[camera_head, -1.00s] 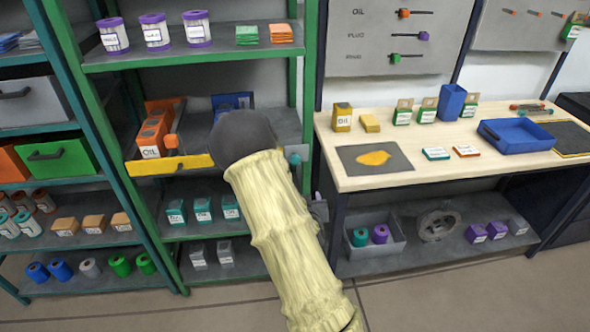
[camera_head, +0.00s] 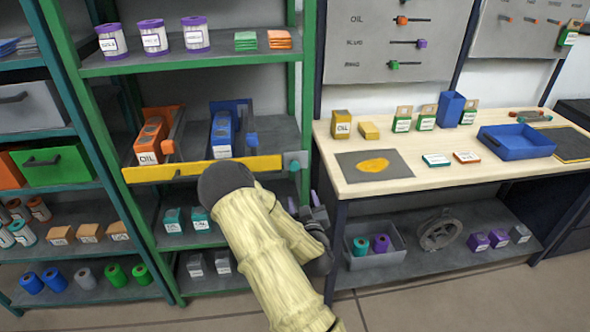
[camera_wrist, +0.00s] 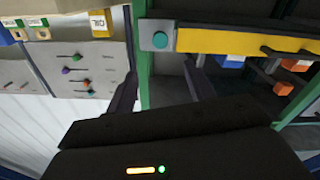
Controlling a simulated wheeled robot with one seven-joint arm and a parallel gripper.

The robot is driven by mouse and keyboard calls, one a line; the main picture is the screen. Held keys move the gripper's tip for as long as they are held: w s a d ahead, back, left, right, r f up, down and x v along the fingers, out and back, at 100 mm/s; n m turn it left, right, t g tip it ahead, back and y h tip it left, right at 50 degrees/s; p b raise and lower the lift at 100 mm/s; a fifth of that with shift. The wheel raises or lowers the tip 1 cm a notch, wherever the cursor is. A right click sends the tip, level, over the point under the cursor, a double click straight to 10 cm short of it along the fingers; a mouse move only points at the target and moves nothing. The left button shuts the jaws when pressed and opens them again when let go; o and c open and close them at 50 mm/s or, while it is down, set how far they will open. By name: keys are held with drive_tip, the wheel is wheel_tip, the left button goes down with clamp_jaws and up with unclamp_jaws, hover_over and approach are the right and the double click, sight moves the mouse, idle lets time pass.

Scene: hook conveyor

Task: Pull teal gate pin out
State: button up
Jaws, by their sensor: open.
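The teal gate pin (camera_head: 294,166) shows as a small round teal knob on a grey bracket at the right end of the yellow gate bar (camera_head: 215,168). In the wrist view the pin's round face (camera_wrist: 160,40) is beyond the fingertips, between the two fingers' lines, with the yellow bar (camera_wrist: 245,41) to its right. My gripper (camera_head: 304,198) is below the pin in the head view, with its fingers apart and empty. The gripper (camera_wrist: 160,82) does not touch the pin in the wrist view. The pin's shaft is hidden.
Behind the gate bar are an orange OIL box (camera_head: 150,142) and a blue box (camera_head: 222,135) on the shelf. A green rack post (camera_head: 307,95) stands close to the pin's right. The wooden workbench (camera_head: 450,165) stands right of the rack.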

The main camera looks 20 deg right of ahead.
sight(295, 168)
drive_tip(key=p+x, duration=0.2)
drive_tip(key=x, duration=1.3)
drive_tip(key=shift+w+d, duration=0.1)
drive_tip(key=shift+w, duration=0.25)
drive_tip(key=shift+c, duration=0.3)
